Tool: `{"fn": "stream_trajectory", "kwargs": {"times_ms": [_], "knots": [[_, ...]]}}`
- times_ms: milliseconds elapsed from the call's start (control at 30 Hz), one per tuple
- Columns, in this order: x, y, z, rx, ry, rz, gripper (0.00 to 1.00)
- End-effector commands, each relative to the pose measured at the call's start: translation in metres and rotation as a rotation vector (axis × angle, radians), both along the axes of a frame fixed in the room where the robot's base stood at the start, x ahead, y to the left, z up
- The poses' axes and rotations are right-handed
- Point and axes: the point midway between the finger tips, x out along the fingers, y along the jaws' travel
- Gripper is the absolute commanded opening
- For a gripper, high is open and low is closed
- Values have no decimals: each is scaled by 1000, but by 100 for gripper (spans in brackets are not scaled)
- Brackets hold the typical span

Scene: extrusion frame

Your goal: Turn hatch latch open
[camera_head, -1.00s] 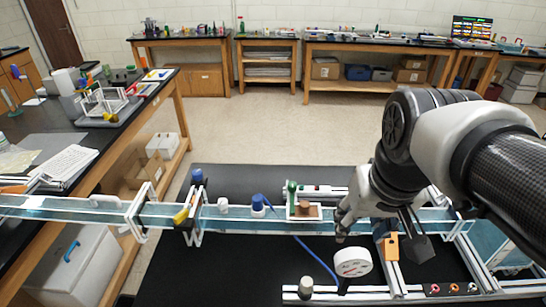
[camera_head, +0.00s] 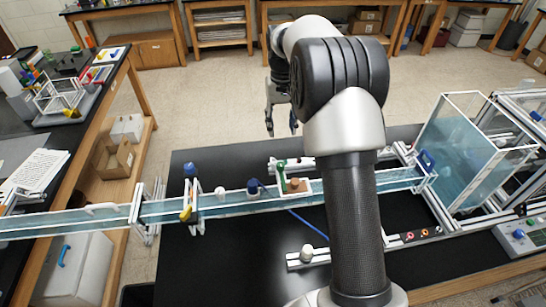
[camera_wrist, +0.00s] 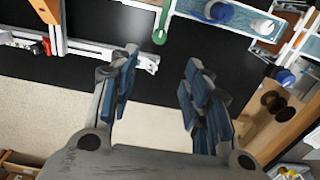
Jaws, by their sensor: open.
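A green lever (camera_head: 281,174) stands upright at the left of a small white-framed plate (camera_head: 304,188) on the clear channel. A brown knob (camera_head: 294,184) sits on that plate. I take the lever to be the hatch latch, but cannot be sure. In the wrist view the green lever (camera_wrist: 161,26) shows at the top, ahead of the fingertips and apart from them. My gripper (camera_head: 282,122) is open and empty, beyond the channel and over the far edge of the black table. Its two blue-padded fingers (camera_wrist: 160,80) are spread in the wrist view.
The water channel (camera_head: 230,203) runs across the table to a clear tank (camera_head: 466,150) at right. A blue knob (camera_head: 253,187), a white knob (camera_head: 220,191) and a yellow-handled gate (camera_head: 187,212) stand left of the lever. A white rail (camera_wrist: 110,55) lies near my fingers.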

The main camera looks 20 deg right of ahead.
Motion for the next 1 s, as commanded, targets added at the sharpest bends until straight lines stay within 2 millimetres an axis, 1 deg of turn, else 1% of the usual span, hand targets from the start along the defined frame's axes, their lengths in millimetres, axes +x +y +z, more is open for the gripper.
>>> {"fn": "stream_trajectory", "kwargs": {"times_ms": [167,500,700,833,1000], "knots": [[-1,0,-30,1,4,0,44],[-1,1,-105,1,4,0,44],[-2,1,-143,1,3,0,44],[-1,1,-158,0,2,0,44],[0,0,-167,0,-1,0,44]]}}
